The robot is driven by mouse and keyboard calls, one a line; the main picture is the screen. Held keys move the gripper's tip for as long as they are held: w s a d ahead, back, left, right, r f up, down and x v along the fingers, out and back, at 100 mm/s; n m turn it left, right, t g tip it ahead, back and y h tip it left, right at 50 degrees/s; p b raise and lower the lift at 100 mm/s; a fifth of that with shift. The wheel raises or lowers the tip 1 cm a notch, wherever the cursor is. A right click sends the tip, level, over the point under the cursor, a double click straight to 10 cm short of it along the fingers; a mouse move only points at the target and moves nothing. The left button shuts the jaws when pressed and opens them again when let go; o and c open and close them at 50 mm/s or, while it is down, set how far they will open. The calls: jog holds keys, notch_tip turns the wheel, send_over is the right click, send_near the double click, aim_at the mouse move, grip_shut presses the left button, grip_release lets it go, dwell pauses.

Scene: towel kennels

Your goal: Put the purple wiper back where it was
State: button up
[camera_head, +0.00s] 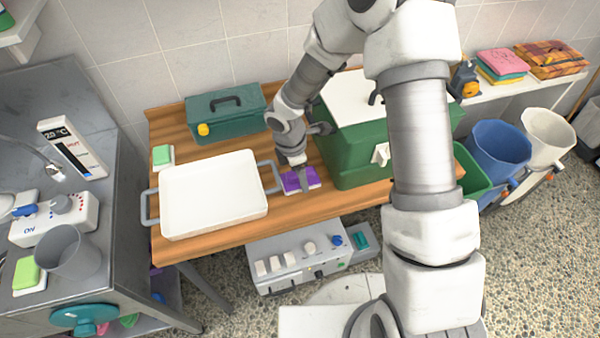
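The purple wiper (290,182) lies on the wooden table, between the white tray and the green box. It is a flat purple piece with a pale edge showing under it. My gripper (303,183) points down at the wiper from above, its fingertips at or just over the purple top. The fingers cover part of the wiper. At this size I cannot tell whether they are apart or closed on it.
A white tray (212,195) with grey handles stands left of the wiper. A green box (352,150) with a white lid stands close on the right. A teal toolbox (228,115) and a green pad (162,154) are behind. The table's front edge (330,207) is near.

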jog(key=shift+f+b, duration=0.6)
jog(key=shift+f, duration=0.05)
jog(key=o, duration=1.2)
jog(key=shift+r, duration=0.15)
